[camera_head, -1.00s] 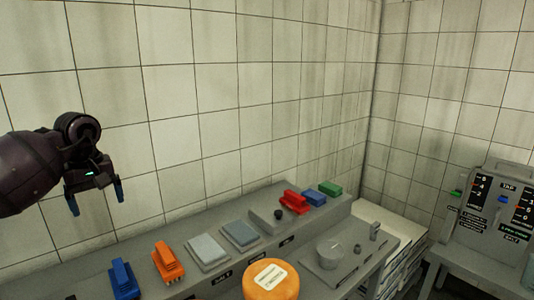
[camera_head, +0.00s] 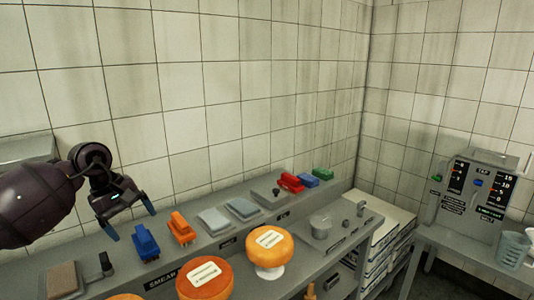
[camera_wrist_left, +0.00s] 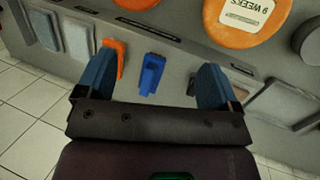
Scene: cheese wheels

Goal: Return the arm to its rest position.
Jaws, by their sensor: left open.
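My left gripper (camera_head: 131,229) is at the left of the head view, raised above the counter and tilted down. Its two blue fingers are apart with nothing between them. In the left wrist view the fingers (camera_wrist_left: 150,85) are spread wide, with a blue brush (camera_wrist_left: 152,73) and an orange brush (camera_wrist_left: 117,60) seen beyond, on the counter. In the head view the blue brush (camera_head: 146,243) is just right of the fingers and the orange brush (camera_head: 182,228) further right. My right gripper is not in view.
Orange cheese wheels (camera_head: 269,247) (camera_head: 205,279) stand along the front of the grey counter (camera_head: 125,260). Grey pads (camera_head: 213,221), a brown block (camera_head: 62,279) and red, blue and green items line the back. A machine (camera_head: 478,195) stands at right. Tiled wall is behind.

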